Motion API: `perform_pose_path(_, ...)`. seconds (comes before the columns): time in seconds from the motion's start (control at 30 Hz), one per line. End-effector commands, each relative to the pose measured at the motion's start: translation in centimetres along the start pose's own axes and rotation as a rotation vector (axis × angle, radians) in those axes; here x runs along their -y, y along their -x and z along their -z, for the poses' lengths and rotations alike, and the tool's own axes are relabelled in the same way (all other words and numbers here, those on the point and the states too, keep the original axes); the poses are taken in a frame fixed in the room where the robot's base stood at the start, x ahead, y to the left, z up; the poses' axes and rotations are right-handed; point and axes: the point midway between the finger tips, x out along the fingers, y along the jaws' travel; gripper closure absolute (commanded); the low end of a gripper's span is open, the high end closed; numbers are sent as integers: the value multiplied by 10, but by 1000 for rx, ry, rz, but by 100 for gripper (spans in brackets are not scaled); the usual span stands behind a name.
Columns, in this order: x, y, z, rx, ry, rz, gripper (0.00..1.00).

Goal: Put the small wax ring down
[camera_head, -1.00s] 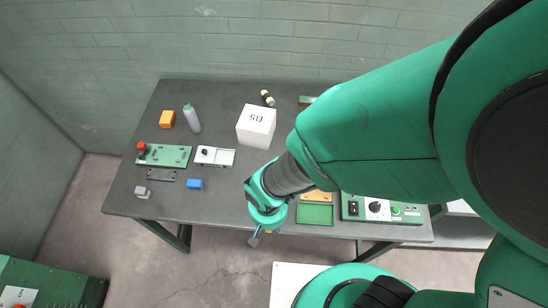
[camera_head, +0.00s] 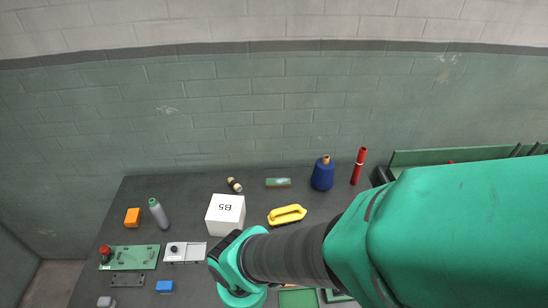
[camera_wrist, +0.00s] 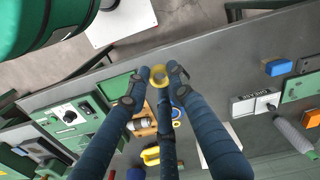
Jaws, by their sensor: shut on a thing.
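The small wax ring (camera_wrist: 159,72) is yellow and shows in the wrist view between the fingertips of my gripper (camera_wrist: 159,80). The dark blue fingers are shut on it. From this angle the ring appears over the dark grey table (camera_wrist: 225,75), near its front edge; I cannot tell its height above the top. In the head view my arm comes in from the right, and the fingertips and the ring are out of frame or hidden below.
A white B5 box (camera_head: 225,214), yellow handle (camera_head: 287,214), blue cone-shaped spool (camera_head: 322,173) and red tube (camera_head: 358,166) stand on the table. A grey bottle (camera_head: 159,214) and orange block (camera_head: 132,217) are at left. A control panel (camera_wrist: 70,114) shows in the wrist view.

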Motion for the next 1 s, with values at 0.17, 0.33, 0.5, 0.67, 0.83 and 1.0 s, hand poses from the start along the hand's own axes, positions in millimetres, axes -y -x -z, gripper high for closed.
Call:
perform_pose_path(0.17,0,16,6,1,-6,0,86)
perform_pose_path(0.33,-1,19,22,1,-21,0,86)
perform_pose_path(0.5,-2,23,40,1,-37,0,86)
perform_pose_path(0.67,-5,28,64,0,-59,0,86)
perform_pose_path(0.83,-12,34,103,0,-94,0,86)
perform_pose_path(1.0,-25,41,148,1,-136,0,86)
